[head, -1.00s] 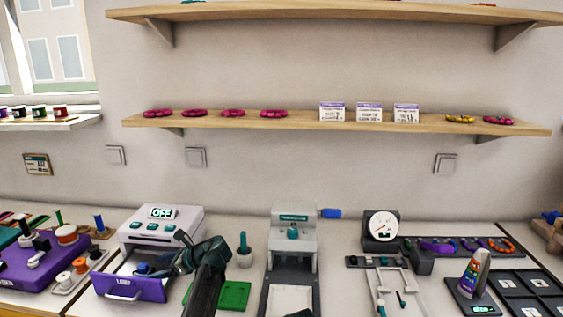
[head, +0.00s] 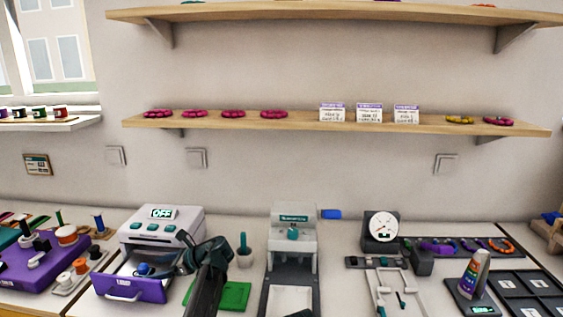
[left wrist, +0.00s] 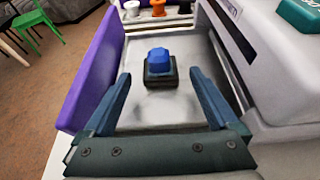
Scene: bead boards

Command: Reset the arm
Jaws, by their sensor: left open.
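My left gripper (head: 162,267) is open over the pulled-out purple-fronted drawer (head: 128,288) of a grey machine (head: 160,228) whose display reads OFF. In the left wrist view, its two fingers (left wrist: 158,100) are spread wide, with nothing between their tips. A blue knob-like piece on a dark square base (left wrist: 159,62) stands on the drawer floor, just beyond the fingertips and apart from them.
A green board (head: 236,295) lies right of my left arm, with a small pot (head: 244,252) behind it. A grey press (head: 292,245) stands mid-table. A purple spool stand (head: 35,262) is at left. A wooden shelf (head: 330,120) runs along the wall.

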